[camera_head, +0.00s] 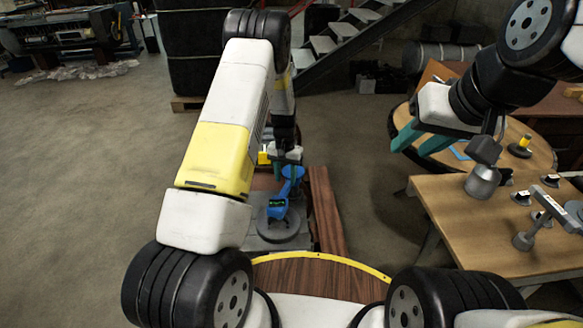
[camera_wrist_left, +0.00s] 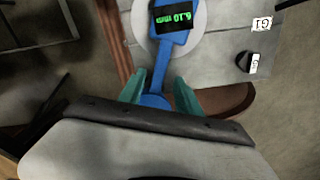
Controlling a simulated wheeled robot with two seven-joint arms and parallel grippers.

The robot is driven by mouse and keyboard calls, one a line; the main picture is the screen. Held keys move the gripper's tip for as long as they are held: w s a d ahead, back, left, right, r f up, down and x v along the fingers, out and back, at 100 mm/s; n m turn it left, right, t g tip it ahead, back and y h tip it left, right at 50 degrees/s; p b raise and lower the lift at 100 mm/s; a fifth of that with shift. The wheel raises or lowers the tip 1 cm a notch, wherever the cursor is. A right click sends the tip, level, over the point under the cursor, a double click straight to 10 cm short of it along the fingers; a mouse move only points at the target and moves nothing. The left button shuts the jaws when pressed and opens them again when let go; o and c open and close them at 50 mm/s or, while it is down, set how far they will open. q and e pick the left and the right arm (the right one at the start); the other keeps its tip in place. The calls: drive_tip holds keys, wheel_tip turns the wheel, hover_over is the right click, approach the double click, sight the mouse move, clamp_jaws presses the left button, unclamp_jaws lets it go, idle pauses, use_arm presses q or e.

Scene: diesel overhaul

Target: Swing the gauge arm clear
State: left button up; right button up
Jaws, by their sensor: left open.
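The blue gauge arm (camera_head: 279,205) stands on a round grey base, on a grey plate below my left forearm. In the left wrist view, its blue body (camera_wrist_left: 172,40) carries a lit green display reading about 6.10 mm, and a narrow blue bar runs down to a rounded end. My left gripper (camera_head: 287,158) is open above the gauge arm's far end. In the wrist view its teal fingers (camera_wrist_left: 159,88) stand on either side of the bar; contact cannot be told. My right gripper (camera_head: 421,140) is open and empty, with its teal fingers apart, over the right tables.
A wooden table (camera_head: 455,235) at the right bears grey metal tools (camera_head: 482,183) and small labelled pieces. A round wooden table (camera_head: 535,150) stands behind it. A reddish-brown beam (camera_head: 325,210) lies right of the gauge. The grey plate (camera_wrist_left: 225,75) carries a G1 label. Left floor is clear.

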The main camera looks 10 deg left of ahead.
sight(286, 187)
use_arm(q)
drive_tip(key=shift+f, duration=1.8)
clamp_jaws()
